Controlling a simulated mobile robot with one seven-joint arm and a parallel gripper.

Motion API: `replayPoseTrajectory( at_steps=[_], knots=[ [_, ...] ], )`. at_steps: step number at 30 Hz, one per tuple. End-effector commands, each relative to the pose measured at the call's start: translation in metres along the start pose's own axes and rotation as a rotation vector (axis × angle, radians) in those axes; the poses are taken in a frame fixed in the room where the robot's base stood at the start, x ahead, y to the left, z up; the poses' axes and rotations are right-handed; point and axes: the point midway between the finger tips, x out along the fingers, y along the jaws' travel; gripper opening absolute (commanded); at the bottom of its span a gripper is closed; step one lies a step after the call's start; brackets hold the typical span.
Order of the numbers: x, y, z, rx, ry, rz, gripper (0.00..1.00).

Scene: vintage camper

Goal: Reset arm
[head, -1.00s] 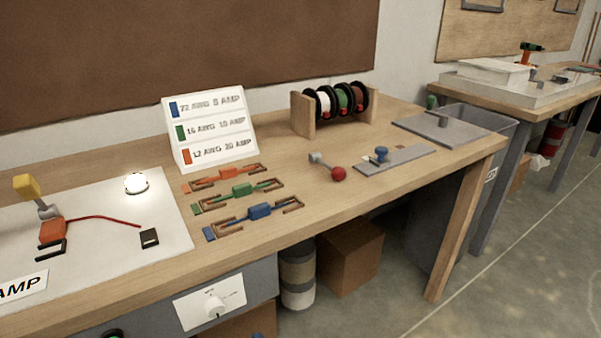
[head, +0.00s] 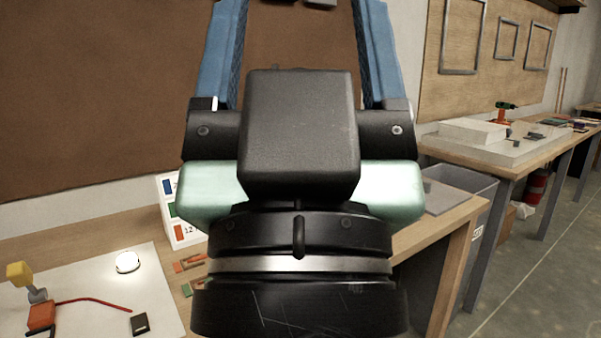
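My gripper (head: 302,45) fills the middle of the head view, close to the camera and above the workbench. Its dark body is below, with pale green side parts, and two blue fingers point up. The fingers stand apart where they show, but their tips are cut off by the top edge. Small grey pieces show between them at the top edge; I cannot tell what they are. No held thing can be made out. My gripper and wrist hide the middle of the bench.
The wooden workbench (head: 95,236) carries a white board with a lit lamp (head: 128,262), a red wire (head: 95,300) and a yellow-tipped lever (head: 20,274). A label stand (head: 170,212) is partly hidden. A second bench (head: 535,150) stands at right; open floor (head: 540,270) lies beside it.

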Motion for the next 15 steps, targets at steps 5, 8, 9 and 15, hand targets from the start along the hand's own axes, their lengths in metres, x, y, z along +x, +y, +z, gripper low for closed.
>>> replayPoseTrajectory(
  at_steps=[5, 8, 9, 15],
  knots=[
    [0.054, 0.0, -0.049, 0.003, -0.004, -0.001, 0.73],
    [0.074, 0.0, -0.068, 0.004, -0.005, -0.001, 0.73],
    [0.082, 0.0, -0.074, 0.004, -0.005, -0.001, 0.73],
    [0.104, 0.0, -0.095, 0.005, -0.006, -0.002, 0.73]
  ],
)
